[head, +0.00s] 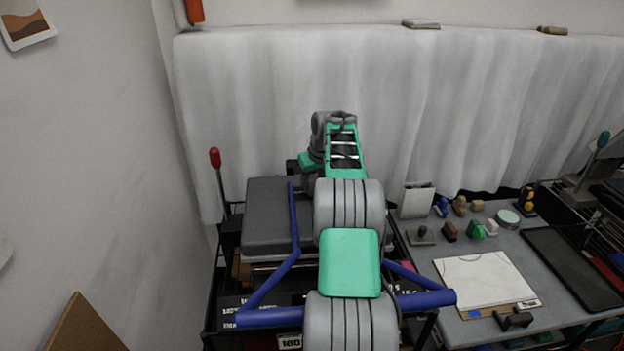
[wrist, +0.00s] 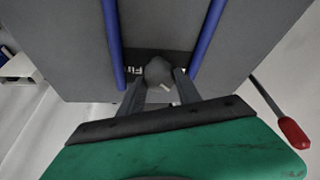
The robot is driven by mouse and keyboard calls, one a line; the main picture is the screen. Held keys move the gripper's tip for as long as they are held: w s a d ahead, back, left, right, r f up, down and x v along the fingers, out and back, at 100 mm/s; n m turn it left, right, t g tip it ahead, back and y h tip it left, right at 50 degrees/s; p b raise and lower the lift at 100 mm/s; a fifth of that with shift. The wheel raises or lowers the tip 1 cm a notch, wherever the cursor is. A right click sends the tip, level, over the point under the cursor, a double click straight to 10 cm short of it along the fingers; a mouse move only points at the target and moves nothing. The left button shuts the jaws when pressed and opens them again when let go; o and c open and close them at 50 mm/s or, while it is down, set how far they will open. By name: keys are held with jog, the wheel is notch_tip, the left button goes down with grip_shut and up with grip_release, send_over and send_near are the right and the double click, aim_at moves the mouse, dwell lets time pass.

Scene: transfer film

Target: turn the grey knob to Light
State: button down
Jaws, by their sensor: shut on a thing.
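The grey knob (wrist: 158,69) shows in the wrist view, on a dark strip in the face of a grey machine (wrist: 245,50). My gripper (wrist: 159,84) has a finger on each side of the knob and is shut on it. White lettering, partly covered, shows just left of the knob; a word for Light cannot be read. A small pale mark is visible near the knob between the fingers. In the head view the machine's grey top (head: 266,232) shows beside my arm, and the knob and fingertips are hidden.
Blue bars (wrist: 208,38) run on both sides of the knob. A red-handled lever (head: 215,158) stands at the machine's left; it also shows in the wrist view (wrist: 293,133). At right, a grey table (head: 410,240) holds a clipboard (head: 480,280), stamps and a dark mat (head: 570,268).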

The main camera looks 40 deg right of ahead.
jog(key=shift+n, duration=0.4)
jog(key=c, duration=0.9)
grip_release()
jog(key=shift+o, duration=0.2)
jog(key=v, duration=0.7)
jog(key=shift+s+r+b, duration=0.25)
jog(key=shift+r+b, duration=0.05)
jog(key=shift+r, duration=0.1)
jog(key=shift+d, duration=0.1)
